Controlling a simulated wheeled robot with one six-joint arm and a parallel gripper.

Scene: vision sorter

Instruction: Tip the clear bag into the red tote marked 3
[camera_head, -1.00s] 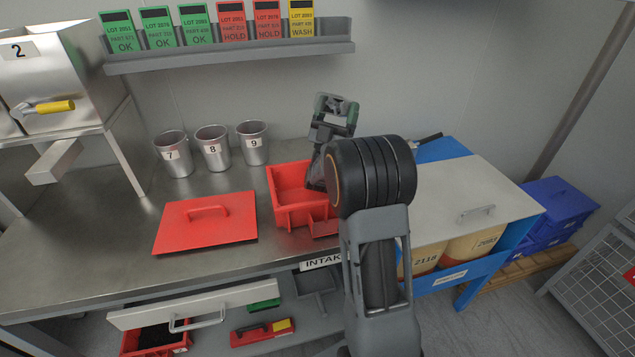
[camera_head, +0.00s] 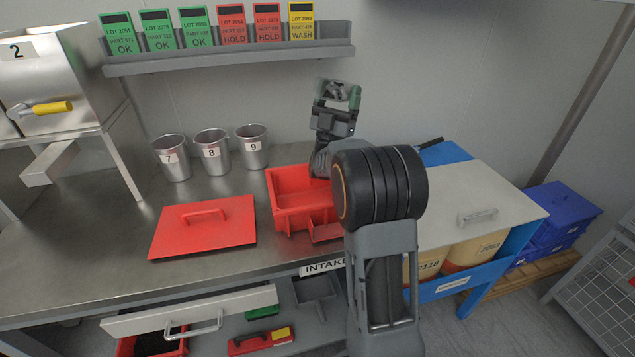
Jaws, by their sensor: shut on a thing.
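My gripper (camera_head: 338,92) is raised above and behind the open red tote (camera_head: 288,203), near the back wall. Its green-tipped jaws are shut on a small pale grey thing, taken to be the clear bag; its outline is hard to make out. The red tote stands on the steel bench, with a smaller front compartment. Its right side is partly hidden by my arm, and no number 3 is readable on it. The inside that shows looks plain red.
A flat red lid with a handle (camera_head: 203,234) lies left of the tote. Metal cups marked 7 (camera_head: 172,162), 8 (camera_head: 213,157) and 9 (camera_head: 252,150) stand behind. A card shelf (camera_head: 230,57) hangs above. A drawer (camera_head: 180,312) is open below the bench.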

